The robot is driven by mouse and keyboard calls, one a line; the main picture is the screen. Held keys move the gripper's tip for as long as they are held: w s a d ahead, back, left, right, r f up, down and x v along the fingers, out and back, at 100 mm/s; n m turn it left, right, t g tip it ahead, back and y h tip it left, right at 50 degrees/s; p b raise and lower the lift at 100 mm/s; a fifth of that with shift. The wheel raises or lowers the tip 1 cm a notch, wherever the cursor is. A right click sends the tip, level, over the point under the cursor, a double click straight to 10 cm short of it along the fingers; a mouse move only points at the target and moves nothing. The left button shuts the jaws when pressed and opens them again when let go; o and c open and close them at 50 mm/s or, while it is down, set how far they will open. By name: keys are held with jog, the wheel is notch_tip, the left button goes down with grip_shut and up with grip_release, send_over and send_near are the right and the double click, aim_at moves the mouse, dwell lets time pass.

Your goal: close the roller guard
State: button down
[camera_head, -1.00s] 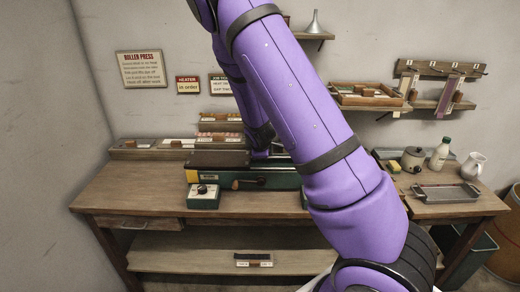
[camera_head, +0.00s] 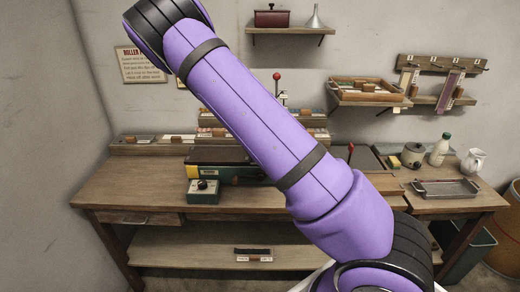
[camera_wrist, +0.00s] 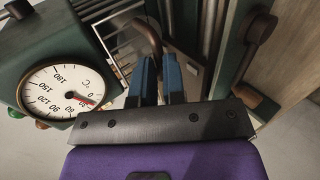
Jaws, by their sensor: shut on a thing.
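In the wrist view my gripper (camera_wrist: 160,68) has its two blue fingers close together on a thin dark brown curved bar, seemingly the handle (camera_wrist: 148,32) of the roller guard. Beside it, to the left, is a barred metal part (camera_wrist: 118,42); I cannot tell whether it is the guard itself or how far it is closed. The green roller press (camera_wrist: 75,30) carries a round white dial (camera_wrist: 60,92). In the head view the press (camera_head: 205,171) shows only at its left end; my arm hides the rest, and my gripper too.
A green control box (camera_head: 203,192) stands at the bench's front (camera_head: 130,195). Red-knobbed levers (camera_head: 277,77) rise behind my arm. To the right are a pot (camera_head: 412,156), a bottle (camera_head: 440,150), a jug (camera_head: 473,161) and a metal tray (camera_head: 446,189). A bin (camera_head: 468,245) stands below.

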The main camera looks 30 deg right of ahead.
jog(key=c, duration=1.2)
grip_release()
jog(key=shift+f, duration=0.1)
jog(key=v, duration=1)
jog(key=shift+s+r, duration=0.25)
jog(key=shift+s, duration=0.05)
jog(key=shift+a, duration=0.15)
